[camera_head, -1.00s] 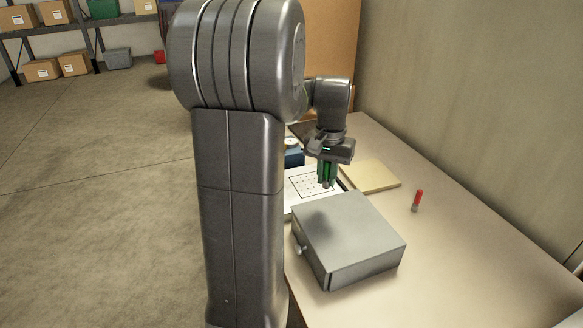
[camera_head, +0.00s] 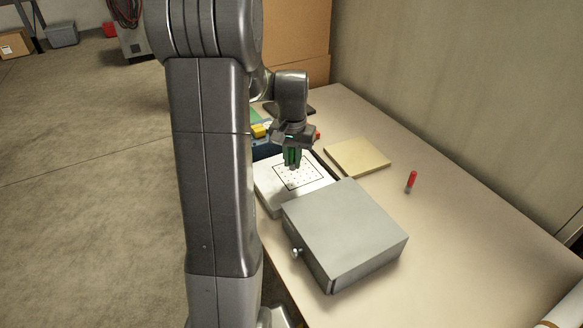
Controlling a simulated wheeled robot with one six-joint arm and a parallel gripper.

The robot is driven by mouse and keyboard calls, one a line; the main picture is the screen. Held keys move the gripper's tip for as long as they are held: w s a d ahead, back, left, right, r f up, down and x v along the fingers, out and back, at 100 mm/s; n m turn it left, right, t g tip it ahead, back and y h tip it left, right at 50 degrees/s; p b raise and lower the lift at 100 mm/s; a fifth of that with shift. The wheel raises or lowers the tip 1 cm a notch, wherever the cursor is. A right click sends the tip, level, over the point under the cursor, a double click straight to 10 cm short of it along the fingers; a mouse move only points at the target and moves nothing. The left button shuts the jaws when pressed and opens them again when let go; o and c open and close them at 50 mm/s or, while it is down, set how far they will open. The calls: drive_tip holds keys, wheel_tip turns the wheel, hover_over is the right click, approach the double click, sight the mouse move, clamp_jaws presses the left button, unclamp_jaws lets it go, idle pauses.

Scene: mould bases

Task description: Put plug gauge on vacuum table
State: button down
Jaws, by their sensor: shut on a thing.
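The vacuum table (camera_head: 268,185) is a white slab with a black square outline and a grid of holes, left of centre on the bench. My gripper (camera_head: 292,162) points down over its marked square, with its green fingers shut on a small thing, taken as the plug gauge. The fingers largely hide the held thing, and its shape is unclear. I cannot tell whether its lower end touches the vacuum table.
A grey metal box (camera_head: 345,232) with a side knob stands in front of the vacuum table. A tan board (camera_head: 357,157) and a red-handled tool (camera_head: 411,181) are to the right. A blue bin with a yellow thing (camera_head: 258,131) is behind. The bench's right side is mostly clear.

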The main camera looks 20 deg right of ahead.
sight(292, 163)
drive_tip(key=shift+f, duration=1.85)
drive_tip(key=shift+f, duration=0.2)
drive_tip(key=c, duration=1.3)
unclamp_jaws()
drive_tip(key=shift+c, duration=0.2)
drive_tip(key=shift+r, duration=0.1)
wheel_tip(292, 163, up, 12)
drive_tip(key=shift+r, duration=0.15)
